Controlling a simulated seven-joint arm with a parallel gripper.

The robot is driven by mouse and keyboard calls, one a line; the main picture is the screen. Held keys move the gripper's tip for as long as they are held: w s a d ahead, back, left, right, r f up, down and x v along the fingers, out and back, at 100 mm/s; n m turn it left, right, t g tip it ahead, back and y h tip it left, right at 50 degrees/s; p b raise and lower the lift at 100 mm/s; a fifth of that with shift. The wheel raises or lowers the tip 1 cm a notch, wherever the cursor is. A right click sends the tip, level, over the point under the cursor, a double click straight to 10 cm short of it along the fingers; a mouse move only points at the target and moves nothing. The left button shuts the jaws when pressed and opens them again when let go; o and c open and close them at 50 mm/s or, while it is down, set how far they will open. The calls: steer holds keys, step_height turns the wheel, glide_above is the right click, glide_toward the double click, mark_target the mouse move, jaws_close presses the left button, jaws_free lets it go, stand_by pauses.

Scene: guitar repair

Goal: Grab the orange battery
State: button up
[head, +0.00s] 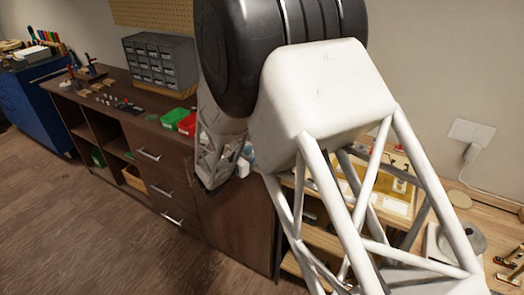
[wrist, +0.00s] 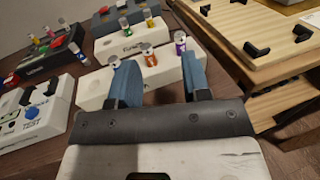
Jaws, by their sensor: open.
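The orange battery (wrist: 149,53) stands upright in a white block (wrist: 95,88) in the wrist view. It shows in the gap between the two blue fingers of my gripper (wrist: 160,61), beyond the fingertips. My gripper is open and holds nothing. A purple-banded battery (wrist: 180,43) stands to the right of the orange one, close to the right finger. A blue-and-silver battery (wrist: 115,61) stands to the left, by the left finger. In the head view my arm hides the battery area, and the battery cannot be made out there.
Behind is another white block (wrist: 103,48) with a green battery (wrist: 124,25) and a yellow one (wrist: 148,18). Dark and white devices with buttons lie at the left. A wooden board with black brackets (wrist: 256,48) is at the right. Green (head: 174,117) and red bins stand on the bench.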

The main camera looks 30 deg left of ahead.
steer(key=shift+s+a+f+n+y, duration=0.2)
steer(key=shift+s+a+f+y, duration=0.1)
steer(key=shift+a, duration=0.25)
steer(key=shift+s+a+f+n+y, duration=0.15)
steer(key=shift+a+f+n+y, duration=0.1)
steer(key=shift+a, duration=0.3)
steer(key=shift+w, duration=0.15)
steer(key=shift+x, duration=1.2)
steer(key=shift+w+d, duration=0.1)
steer(key=shift+d, duration=0.05)
steer(key=shift+x, duration=2.45)
steer(key=shift+d+r, duration=0.1)
steer(key=shift+r, duration=0.05)
jaws_close()
